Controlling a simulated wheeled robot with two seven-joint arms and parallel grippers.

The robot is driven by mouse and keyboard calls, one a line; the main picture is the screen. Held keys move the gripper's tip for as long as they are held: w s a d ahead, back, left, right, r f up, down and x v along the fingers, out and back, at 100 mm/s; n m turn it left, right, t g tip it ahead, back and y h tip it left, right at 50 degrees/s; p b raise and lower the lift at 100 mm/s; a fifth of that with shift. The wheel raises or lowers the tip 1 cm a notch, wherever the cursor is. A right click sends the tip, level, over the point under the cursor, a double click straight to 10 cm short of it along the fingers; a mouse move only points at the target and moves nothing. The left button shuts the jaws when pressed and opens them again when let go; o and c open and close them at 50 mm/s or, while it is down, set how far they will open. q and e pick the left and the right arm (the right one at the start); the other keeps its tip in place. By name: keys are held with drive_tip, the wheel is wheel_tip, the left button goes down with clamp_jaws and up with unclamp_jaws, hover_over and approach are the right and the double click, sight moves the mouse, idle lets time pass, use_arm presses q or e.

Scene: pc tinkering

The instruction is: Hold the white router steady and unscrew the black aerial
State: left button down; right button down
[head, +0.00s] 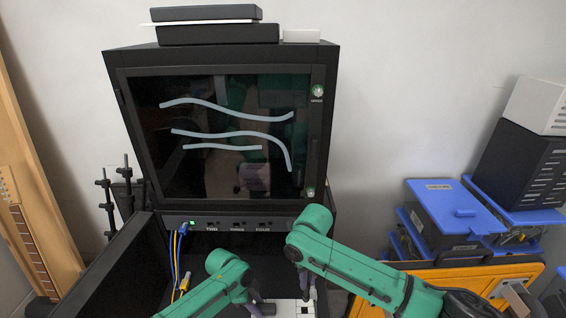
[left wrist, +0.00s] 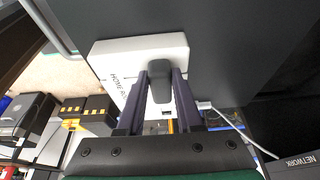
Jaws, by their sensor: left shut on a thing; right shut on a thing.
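The white router (head: 284,309) shows in part at the bottom of the head view, in front of the black cabinet. In the left wrist view the router (left wrist: 120,62) is a flat white box with a partly covered "HOME" label. My left gripper (left wrist: 161,76) is shut with its dark fingers on both sides of the black aerial (left wrist: 160,90), a dark rounded piece at the router's edge. My right gripper (head: 305,287) points down at the router and appears shut on it. Its fingertips are mostly hidden, and it cannot be made out in the left wrist view.
A black cabinet (head: 325,120) with a dark glass door stands behind. Blue and yellow cables (head: 177,262) hang at the left by a port panel. Blue boxes (head: 448,208) and an orange case (head: 455,278) are at the right. A white cable (left wrist: 232,122) runs near the router.

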use_arm(q)
drive_tip(key=shift+c, duration=2.4)
unclamp_jaws()
drive_tip(key=shift+f, duration=0.1)
drive_tip(key=v, duration=1.2)
use_arm(e)
drive_tip(key=shift+f, duration=0.1)
